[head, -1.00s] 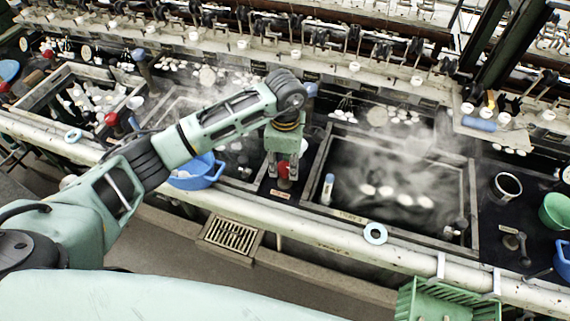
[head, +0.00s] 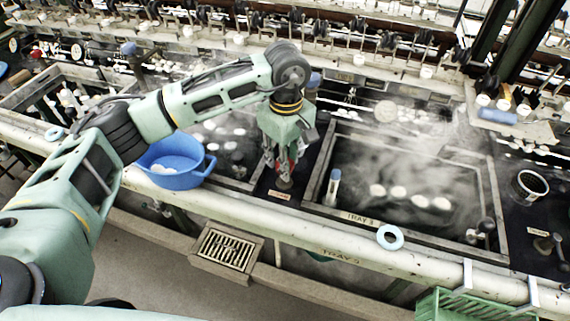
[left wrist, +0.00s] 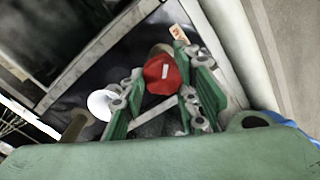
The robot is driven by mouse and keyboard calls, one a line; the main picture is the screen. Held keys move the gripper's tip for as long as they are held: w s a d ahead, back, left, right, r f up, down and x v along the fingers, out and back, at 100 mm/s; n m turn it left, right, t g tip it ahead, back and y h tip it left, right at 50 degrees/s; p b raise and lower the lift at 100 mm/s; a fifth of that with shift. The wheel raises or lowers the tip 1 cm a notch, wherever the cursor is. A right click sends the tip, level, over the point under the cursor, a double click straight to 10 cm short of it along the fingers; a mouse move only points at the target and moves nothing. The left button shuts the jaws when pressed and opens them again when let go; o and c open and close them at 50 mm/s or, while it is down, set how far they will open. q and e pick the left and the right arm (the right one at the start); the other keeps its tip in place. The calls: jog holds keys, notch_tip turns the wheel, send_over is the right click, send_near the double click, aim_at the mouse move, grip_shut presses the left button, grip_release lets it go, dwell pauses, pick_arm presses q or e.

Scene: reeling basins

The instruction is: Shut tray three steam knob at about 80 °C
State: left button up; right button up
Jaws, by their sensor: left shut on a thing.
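The red steam knob (head: 283,168) stands on the dark strip to the left of tray three (head: 352,217), above a small label. My left gripper (head: 282,166) comes down over it, with its fingers on either side and hiding much of it. In the left wrist view the red knob (left wrist: 162,73) with its pale mark sits between the two green fingers (left wrist: 160,88), which are shut on it. Tray three holds dark steaming water with several white cocoons (head: 398,193). A small upright white and blue stick (head: 334,184) stands at its left side; no reading is legible. My right gripper is out of view.
A blue basin (head: 172,165) stands left of my gripper on the front edge. A pale blue ring (head: 390,237) lies on the front rail (head: 300,243). A metal cup (head: 528,187) stands right of the tray. A green crate (head: 470,304) hangs below the rail.

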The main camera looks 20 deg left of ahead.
pick_arm(q)
jog(key=shift+w+r+m, duration=0.25)
jog(key=shift+w+m, duration=0.05)
jog(key=o, duration=0.8)
jog(key=shift+c, duration=0.2)
jog(key=shift+o, duration=1.3)
jog(key=shift+d+f, duration=0.1)
jog(key=shift+d, duration=0.05)
notch_tip(320, 180, up, 12)
